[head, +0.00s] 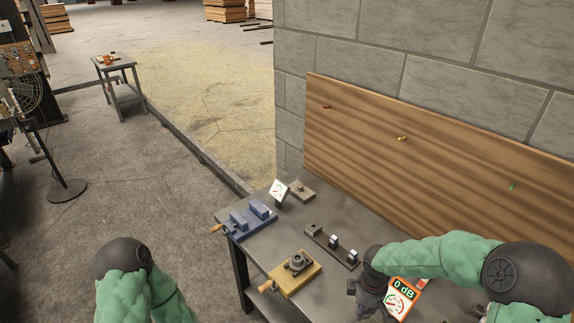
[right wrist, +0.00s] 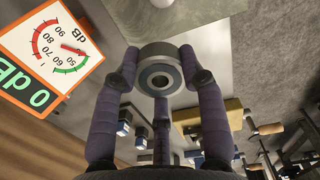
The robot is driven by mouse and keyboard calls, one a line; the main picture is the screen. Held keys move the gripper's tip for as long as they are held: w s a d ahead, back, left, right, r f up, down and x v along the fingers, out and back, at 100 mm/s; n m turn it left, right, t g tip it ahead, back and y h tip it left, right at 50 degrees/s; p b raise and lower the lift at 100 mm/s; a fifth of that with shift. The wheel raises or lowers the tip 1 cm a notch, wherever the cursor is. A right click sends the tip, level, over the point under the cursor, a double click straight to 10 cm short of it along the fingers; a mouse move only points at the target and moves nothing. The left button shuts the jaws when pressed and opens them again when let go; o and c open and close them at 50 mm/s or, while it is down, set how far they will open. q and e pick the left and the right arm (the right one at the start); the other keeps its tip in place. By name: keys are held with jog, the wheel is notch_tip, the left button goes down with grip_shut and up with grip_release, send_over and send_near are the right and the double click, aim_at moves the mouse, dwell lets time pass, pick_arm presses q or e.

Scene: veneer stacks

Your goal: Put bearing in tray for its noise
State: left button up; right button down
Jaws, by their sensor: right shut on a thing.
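A grey ring-shaped bearing (right wrist: 161,72) with a dark bore sits between the fingertips of my right gripper (right wrist: 160,84) in the right wrist view. The gripper is shut on it. In the head view my right gripper (head: 366,298) is over the front right of the grey workbench (head: 227,213), and the bearing cannot be made out there. An orange-framed dB meter (head: 402,296) reading 0 dB stands beside the gripper; it also shows in the right wrist view (right wrist: 50,52). No tray can be identified for certain. My left gripper is out of the head view.
On the bench are a blue vise-like fixture (head: 250,222), a yellow fixture with a round part (head: 291,278), a dark rail with small blocks (head: 330,246) and a white dial gauge (head: 278,191). A wooden board (head: 430,145) with pegs stands behind, against the block wall.

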jog(key=w+a+f+m+b, duration=0.1)
jog(key=m+b, duration=0.1)
jog(key=w+a+f+m+b, duration=0.1)
jog(key=w+m+b, duration=0.1)
jog(key=m, duration=0.1)
jog(key=w+a+f+m+b, duration=0.1)
jog(key=m+b, duration=0.1)
jog(key=shift+w+a+m+b, duration=0.3)
jog(key=shift+m, duration=0.1)
jog(key=shift+w+a+r+m+b, duration=0.1)
jog(key=shift+w+a+m+b, duration=0.2)
jog(key=shift+m, duration=0.25)
jog(key=shift+w+a+m+b, duration=0.15)
jog(key=shift+a+m+b, duration=0.15)
jog(key=shift+m, duration=0.25)
jog(key=shift+d, duration=0.15)
